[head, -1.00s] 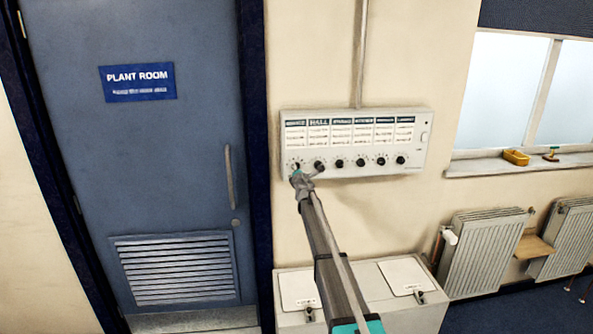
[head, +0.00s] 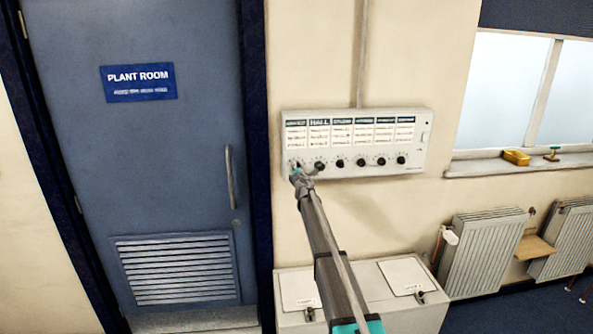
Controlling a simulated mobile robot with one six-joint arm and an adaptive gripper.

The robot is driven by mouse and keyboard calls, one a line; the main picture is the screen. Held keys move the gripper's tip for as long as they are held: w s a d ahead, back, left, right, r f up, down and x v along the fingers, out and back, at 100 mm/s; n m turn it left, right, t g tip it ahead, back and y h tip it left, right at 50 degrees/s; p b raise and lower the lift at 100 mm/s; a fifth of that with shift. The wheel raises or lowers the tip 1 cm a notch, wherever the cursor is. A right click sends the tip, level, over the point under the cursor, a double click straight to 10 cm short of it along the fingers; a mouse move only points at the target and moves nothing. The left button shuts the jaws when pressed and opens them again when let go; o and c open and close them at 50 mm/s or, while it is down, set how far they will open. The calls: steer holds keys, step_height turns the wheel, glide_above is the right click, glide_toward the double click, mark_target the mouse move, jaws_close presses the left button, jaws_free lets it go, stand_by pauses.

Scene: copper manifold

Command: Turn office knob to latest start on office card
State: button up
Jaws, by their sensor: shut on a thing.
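A pale control panel (head: 300,183) is on the wall, with a row of dark knobs along its lower part. Above each knob is a white card with a dark heading. The second card reads HALL (head: 319,132); the heading of the leftmost card (head: 296,134) is too small to read surely. My gripper (head: 296,169) is at the far left of the knob row, shut on the leftmost knob (head: 296,163). The gripper hides much of that knob, so its pointer cannot be read. The neighbouring knob (head: 319,165) is close to the gripper's right side.
A conduit (head: 361,60) runs up from the panel. White cabinets (head: 385,270) stand below it. A blue plant room door (head: 190,190) is at left. Radiators (head: 482,252) and a window sill (head: 520,165) with small items are at right. The wall right of the panel is clear.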

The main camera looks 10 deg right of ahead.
steer(key=shift+m, duration=0.3)
steer(key=m, duration=1.1)
steer(key=shift+w, duration=0.1)
stand_by(0.5)
steer(key=o, duration=1.2)
steer(key=shift+c, duration=0.2)
